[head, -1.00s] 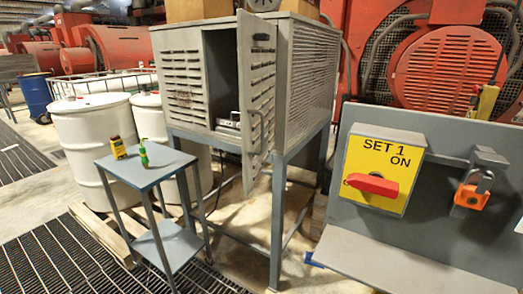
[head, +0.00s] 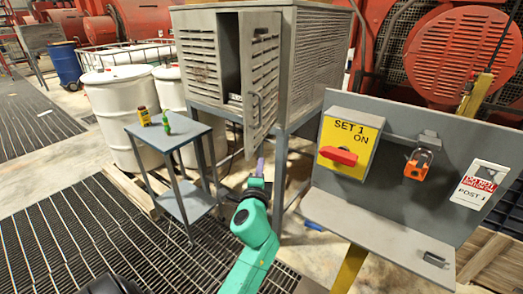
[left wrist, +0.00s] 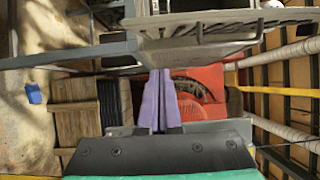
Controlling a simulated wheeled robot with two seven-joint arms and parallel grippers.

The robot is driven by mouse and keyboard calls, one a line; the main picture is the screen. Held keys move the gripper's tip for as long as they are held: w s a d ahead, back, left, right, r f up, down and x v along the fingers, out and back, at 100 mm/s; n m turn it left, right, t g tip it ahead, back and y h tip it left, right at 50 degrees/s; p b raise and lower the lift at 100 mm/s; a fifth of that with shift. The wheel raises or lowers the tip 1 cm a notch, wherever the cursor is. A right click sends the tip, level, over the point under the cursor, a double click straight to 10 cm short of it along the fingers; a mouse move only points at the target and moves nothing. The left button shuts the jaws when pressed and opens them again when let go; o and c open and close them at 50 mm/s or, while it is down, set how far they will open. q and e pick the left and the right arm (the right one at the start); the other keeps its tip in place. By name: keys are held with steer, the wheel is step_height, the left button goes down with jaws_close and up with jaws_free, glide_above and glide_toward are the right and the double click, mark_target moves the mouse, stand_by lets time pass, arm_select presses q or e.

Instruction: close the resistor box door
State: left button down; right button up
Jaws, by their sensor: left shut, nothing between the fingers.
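The resistor box (head: 314,65) is a grey louvred cabinet on tall legs in the head view. Its slotted door (head: 261,75) stands ajar, with a dark opening to its left and a pull handle on its face. My left gripper (head: 259,168) has purple fingers, held together and empty. It appears just below the door's lower edge; whether it touches the door is not clear. The fingers also show in the left wrist view (left wrist: 161,100), pointing toward grey metalwork whose exact part I cannot identify. My right gripper is not in view.
A small grey table (head: 168,137) with a yellow container (head: 144,116) and a green bottle (head: 167,123) stands left of the box. White drums (head: 113,112) are behind it. A grey switch panel (head: 391,168) with a red handle (head: 338,156) stands at right.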

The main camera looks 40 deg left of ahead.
mark_target(252, 150)
arm_select(q)
steer(key=w+a, duration=0.1)
steer(key=a, duration=0.1)
steer(key=w+a+p, duration=0.1)
steer(key=w+a, duration=0.1)
steer(key=a, duration=0.1)
steer(key=w+a+p, duration=0.1)
steer(key=w+a, duration=0.1)
steer(key=shift+a, duration=0.35)
steer(key=shift+d, duration=0.1)
